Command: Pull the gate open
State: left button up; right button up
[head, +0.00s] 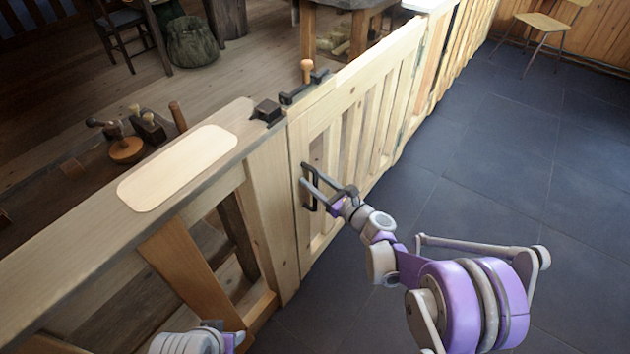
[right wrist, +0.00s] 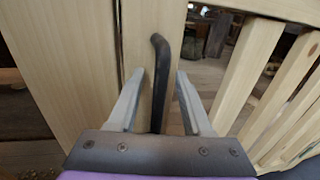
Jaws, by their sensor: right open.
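The gate (head: 323,128) is pale wood with upright slats and stands in line with the fence, seemingly closed. Its dark bar handle (head: 307,190) is on the near face by the left edge. A dark bolt (head: 300,90) with a wooden knob (head: 306,68) lies on the gate's top, apart from the dark keeper (head: 266,111) on the fence post. My right gripper (head: 304,177) is open at the handle. In the right wrist view the handle (right wrist: 159,85) stands between its two fingers (right wrist: 160,78); contact is unclear.
The fence rail (head: 75,235) with a pale oval-ended board (head: 178,166) runs left of the gate. Behind it are a workbench with tools (head: 125,150) and a sack (head: 192,43). Dark tiled floor (head: 510,150) is clear on my side; a chair (head: 543,25) stands far right.

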jog(key=shift+c, duration=0.3)
grip_shut()
dwell(1.1)
